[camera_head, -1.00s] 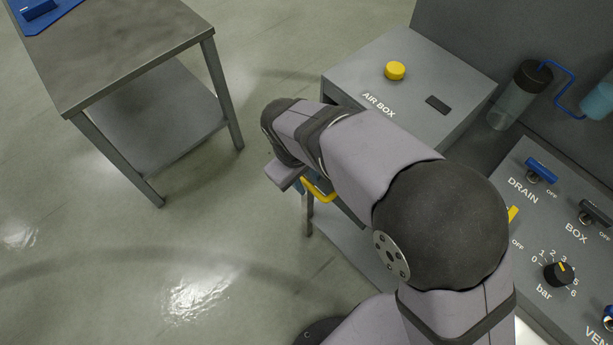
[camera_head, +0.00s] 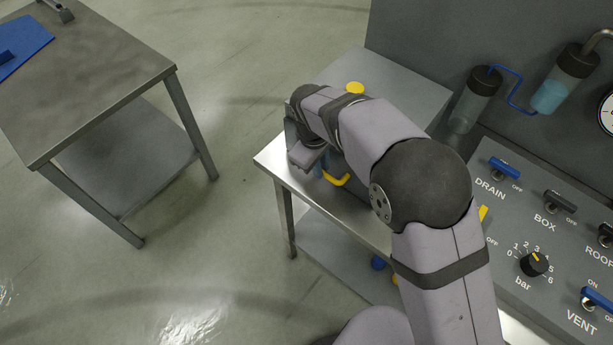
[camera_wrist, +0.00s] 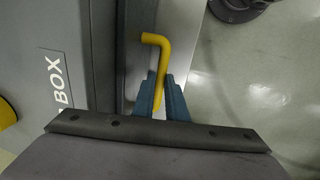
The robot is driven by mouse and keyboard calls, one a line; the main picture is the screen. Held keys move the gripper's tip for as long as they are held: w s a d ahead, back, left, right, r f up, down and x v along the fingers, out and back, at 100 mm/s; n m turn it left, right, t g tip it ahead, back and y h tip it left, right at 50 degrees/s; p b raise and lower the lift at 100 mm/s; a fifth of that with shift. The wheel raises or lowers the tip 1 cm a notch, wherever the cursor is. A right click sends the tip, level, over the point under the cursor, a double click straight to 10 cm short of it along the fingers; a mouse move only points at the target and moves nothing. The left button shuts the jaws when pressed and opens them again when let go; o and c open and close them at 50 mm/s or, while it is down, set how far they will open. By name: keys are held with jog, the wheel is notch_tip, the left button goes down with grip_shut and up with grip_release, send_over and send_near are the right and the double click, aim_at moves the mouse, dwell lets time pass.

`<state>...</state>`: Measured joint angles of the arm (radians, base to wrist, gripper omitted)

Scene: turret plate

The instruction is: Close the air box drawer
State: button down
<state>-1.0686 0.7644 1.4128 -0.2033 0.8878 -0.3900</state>
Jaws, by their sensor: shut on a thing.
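The grey air box (camera_head: 415,88) with a yellow knob on top stands on a steel bench, partly behind my arm. Its label shows in part in the wrist view (camera_wrist: 55,75). The yellow drawer handle (camera_head: 337,180) sticks out below my wrist and also shows in the wrist view (camera_wrist: 158,50). My gripper (camera_head: 320,171) is shut on this handle; in the wrist view, its blue-grey fingers (camera_wrist: 164,98) flank the shaft. The handle is close beside the box's label side. My arm hides most of the drawer, so any remaining gap is unclear.
The bench corner (camera_head: 268,160) is bare near my gripper. A control panel (camera_head: 520,225) with valves and a dial lies right of my arm, with cylinders (camera_head: 472,97) behind it. A separate steel table (camera_head: 95,75) stands left, across open floor.

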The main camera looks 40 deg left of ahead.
jog(key=shift+w+r, duration=0.1)
jog(key=shift+w, duration=0.1)
jog(key=c, duration=1.8)
grip_release()
jog(key=shift+w, duration=0.1)
jog(key=shift+o, duration=0.2)
notch_tip(320, 180, up, 7)
jog(key=s+b, duration=0.1)
jog(key=b, duration=0.1)
jog(key=shift+s+b, duration=0.3)
jog(key=shift+b, duration=0.05)
